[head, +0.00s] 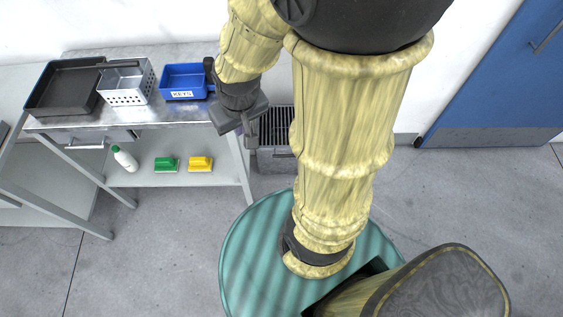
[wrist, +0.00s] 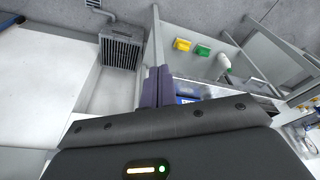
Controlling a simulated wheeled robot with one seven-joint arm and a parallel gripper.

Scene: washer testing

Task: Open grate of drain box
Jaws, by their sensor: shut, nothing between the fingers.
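The drain box (head: 275,162) is a grey metal box low against the wall, to the right of the metal table. Its dark slatted grate (head: 277,124) lies on top and looks closed. The grate also shows in the wrist view (wrist: 121,51), at the upper left. My gripper (head: 250,141) is shut and empty. In the head view it overlaps the left edge of the grate, above and beside it. In the wrist view its purple-grey fingers (wrist: 157,84) point toward the box side, apart from the grate. My arm hides part of the box's right side.
The metal table (head: 185,112) stands close on the left, bearing a black tray (head: 66,88), a perforated basket (head: 128,85) and a blue keys bin (head: 184,80). Its lower shelf holds a bottle (head: 125,158) and green and yellow brushes. Floor in front is clear.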

